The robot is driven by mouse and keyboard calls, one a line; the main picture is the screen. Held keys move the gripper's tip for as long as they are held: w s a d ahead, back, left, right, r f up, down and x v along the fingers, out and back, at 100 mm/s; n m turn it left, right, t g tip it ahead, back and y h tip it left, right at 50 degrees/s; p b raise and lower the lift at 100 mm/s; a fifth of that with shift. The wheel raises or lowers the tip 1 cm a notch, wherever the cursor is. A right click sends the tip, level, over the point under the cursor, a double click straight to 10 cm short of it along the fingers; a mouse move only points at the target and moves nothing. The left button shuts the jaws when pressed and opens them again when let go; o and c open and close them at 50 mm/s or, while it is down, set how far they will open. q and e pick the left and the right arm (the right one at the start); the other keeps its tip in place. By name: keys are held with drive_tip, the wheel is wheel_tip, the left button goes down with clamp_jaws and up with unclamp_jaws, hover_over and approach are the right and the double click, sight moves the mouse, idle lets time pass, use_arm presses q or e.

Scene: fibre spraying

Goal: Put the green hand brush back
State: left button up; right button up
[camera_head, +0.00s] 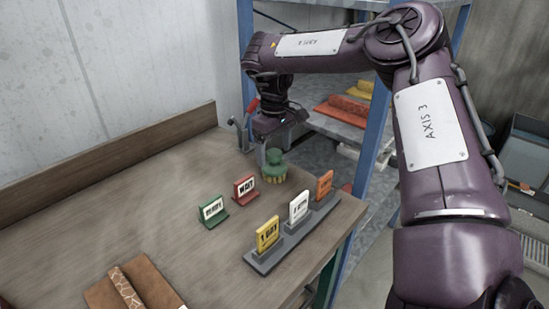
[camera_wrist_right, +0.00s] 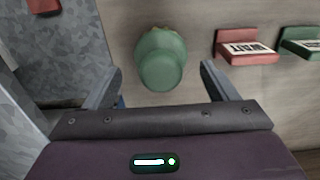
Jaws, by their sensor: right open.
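The green hand brush (camera_head: 274,166) stands upright on the wooden table near its far right edge, bristles down and round knob up. In the right wrist view the brush (camera_wrist_right: 161,60) lies just ahead of the open fingers, roughly centred between them. My right gripper (camera_head: 262,148) is above and beside the brush in the head view, with its fingers partly hidden. In the wrist view the right gripper (camera_wrist_right: 160,80) is open with nothing held. My left gripper is not in view.
A red WAIT sign (camera_head: 245,190) and a green sign (camera_head: 211,211) stand left of the brush. A grey rack (camera_head: 290,243) with yellow, white and orange cards is in front. A blue shelf post (camera_head: 373,125) stands behind right. A brown patterned piece (camera_head: 133,287) lies at front left.

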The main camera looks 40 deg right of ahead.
wheel_tip(320, 180, up, 9)
drive_tip(key=shift+f+p, duration=0.1)
drive_tip(key=shift+p, duration=0.3)
drive_tip(key=shift+s, duration=0.1)
idle(0.3)
